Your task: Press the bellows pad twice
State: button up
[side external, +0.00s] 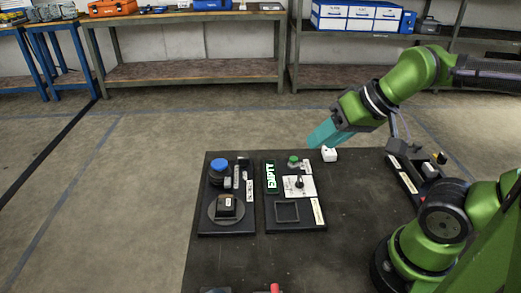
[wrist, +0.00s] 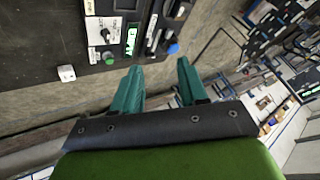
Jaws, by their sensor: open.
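A black square block (side external: 227,205) with a small white label sits on a round grey disc on the left panel. It may be the bellows pad, but I cannot tell for sure. A round blue cap (side external: 220,166) stands at the far end of the same panel and also shows in the wrist view (wrist: 172,49). My gripper (side external: 319,138) is right of and above the panels, near the table's far edge. In the wrist view its two teal fingers (wrist: 160,68) stand apart with nothing between them.
The right panel has a lit EMPTY sign (side external: 270,177), a green button (side external: 293,160), a black knob (side external: 299,182) and a square frame (side external: 287,211). A small white cube (side external: 329,155) lies close below my gripper. The dark table (side external: 350,230) is bare right of the panels.

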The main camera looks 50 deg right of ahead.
jog(key=shift+c, duration=1.3)
jog(key=shift+a+f, duration=0.1)
jog(key=shift+f, duration=0.3)
jog(key=shift+c, duration=1.3)
jog(key=w+g, duration=0.1)
jog(key=w, duration=0.4)
jog(key=w+g, duration=0.1)
jog(key=w, duration=0.4)
jog(key=w+a+g, duration=0.1)
jog(key=w+g, duration=0.1)
jog(key=w, duration=0.3)
jog(key=shift+w+a+f, duration=0.1)
jog(key=shift+w+f, duration=0.1)
jog(key=shift+w, duration=0.05)
grip_shut()
jog(key=w+a+f+m+g+h, duration=0.1)
jog(key=w+m, duration=0.1)
jog(key=w, duration=0.5)
jog(key=w+a+f+m+g+h, duration=0.1)
jog(key=w+m+g, duration=0.1)
jog(key=w, duration=0.4)
jog(key=shift+w+m, duration=0.4)
jog(key=shift+m, duration=0.1)
jog(key=shift+a, duration=0.1)
